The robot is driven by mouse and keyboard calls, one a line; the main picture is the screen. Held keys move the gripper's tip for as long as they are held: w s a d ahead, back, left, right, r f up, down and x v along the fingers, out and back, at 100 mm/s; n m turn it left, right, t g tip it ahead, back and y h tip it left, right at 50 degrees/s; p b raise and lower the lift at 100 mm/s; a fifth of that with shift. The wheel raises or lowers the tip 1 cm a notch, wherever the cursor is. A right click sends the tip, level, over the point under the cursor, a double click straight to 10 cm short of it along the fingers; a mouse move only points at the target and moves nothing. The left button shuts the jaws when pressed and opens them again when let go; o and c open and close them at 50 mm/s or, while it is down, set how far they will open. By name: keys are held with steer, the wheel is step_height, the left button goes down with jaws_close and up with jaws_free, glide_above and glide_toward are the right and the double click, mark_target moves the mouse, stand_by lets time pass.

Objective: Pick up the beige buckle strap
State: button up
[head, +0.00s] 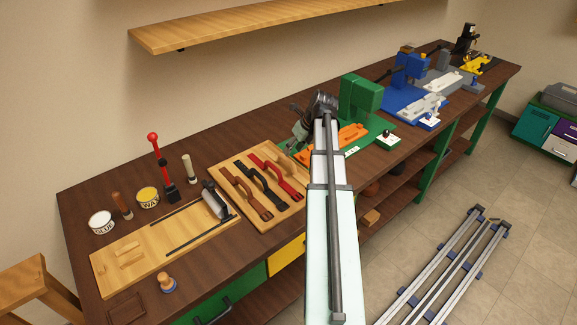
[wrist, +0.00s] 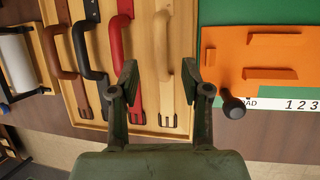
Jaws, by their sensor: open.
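The beige buckle strap (wrist: 162,60) lies at the right end of a row of straps on a light wooden tray (wrist: 143,20). It has a raised beige handle loop and a pronged lower end. My gripper (wrist: 159,82) is open, with one finger to the left of the strap and one to the right. The jaws look empty, and I cannot tell how high they are above the strap. In the head view my gripper (head: 300,128) is over the tray's far right end, and the beige strap is hard to make out there.
Red (wrist: 122,50), black (wrist: 88,55) and brown (wrist: 60,50) straps lie to the left on the tray. An orange fixture (wrist: 255,50) with a black knob (wrist: 233,107) is close on the right. A green machine (head: 360,100) stands beyond on the bench.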

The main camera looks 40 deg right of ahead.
mark_target(287, 158)
steer(key=shift+p+x, duration=1.15)
steer(key=shift+x, duration=2.55)
jaws_close()
